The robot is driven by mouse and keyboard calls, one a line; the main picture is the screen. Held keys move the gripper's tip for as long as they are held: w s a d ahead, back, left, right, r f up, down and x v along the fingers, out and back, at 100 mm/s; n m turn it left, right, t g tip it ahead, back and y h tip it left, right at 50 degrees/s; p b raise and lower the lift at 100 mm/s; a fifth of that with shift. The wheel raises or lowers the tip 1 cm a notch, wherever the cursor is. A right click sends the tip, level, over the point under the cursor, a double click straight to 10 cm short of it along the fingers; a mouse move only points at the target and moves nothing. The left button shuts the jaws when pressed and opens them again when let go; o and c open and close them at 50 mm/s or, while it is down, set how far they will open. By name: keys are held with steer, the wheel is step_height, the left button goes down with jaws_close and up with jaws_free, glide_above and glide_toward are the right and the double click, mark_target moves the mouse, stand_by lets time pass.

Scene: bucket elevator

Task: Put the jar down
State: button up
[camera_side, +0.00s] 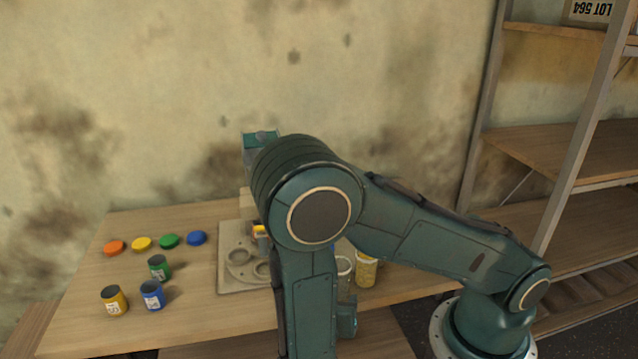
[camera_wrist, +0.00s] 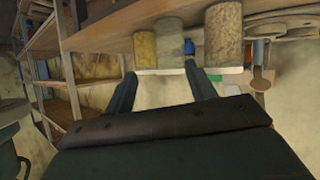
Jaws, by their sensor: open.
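My gripper (camera_wrist: 160,74) is open in the wrist view, its two fingers spread with nothing held between them. Beyond the fingertips stand a yellow jar (camera_wrist: 145,50), a grey jar (camera_wrist: 170,45) and a brownish-yellow jar (camera_wrist: 224,38); I cannot tell whether a finger touches any. In the side view my arm hides the fingers. A yellow jar (camera_side: 366,272) and a grey one (camera_side: 343,284) stand just right of my arm. Yellow (camera_side: 114,301), blue (camera_side: 152,296) and green (camera_side: 159,268) labelled jars stand upright at the table's left. Which jar the task means is unclear.
Orange (camera_side: 114,248), yellow (camera_side: 141,243), green (camera_side: 169,241) and blue (camera_side: 196,238) lids lie along the back left. A beige board (camera_side: 232,283) with round recesses lies mid-table; an orange-and-yellow item (camera_side: 259,232) is partly hidden behind my arm. Shelving (camera_side: 560,150) stands at right.

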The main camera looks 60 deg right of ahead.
steer(key=s+d+r+n+t+y, duration=0.1)
steer(key=s+r+n+y, duration=0.2)
steer(key=r, duration=0.5)
steer(key=s+d+r+n+y, duration=0.1)
steer(key=s+r+n+y, duration=0.2)
steer(key=r, duration=0.6)
steer(key=s+d+r+n+t+y, duration=0.1)
steer(key=s+r+n+y, duration=0.2)
steer(key=r+n+y, duration=0.3)
step_height(320, 180, up, 3)
steer(key=shift+d+r+n+t, duration=0.15)
steer(key=shift+n+t, duration=0.15)
steer(key=shift+n, duration=0.4)
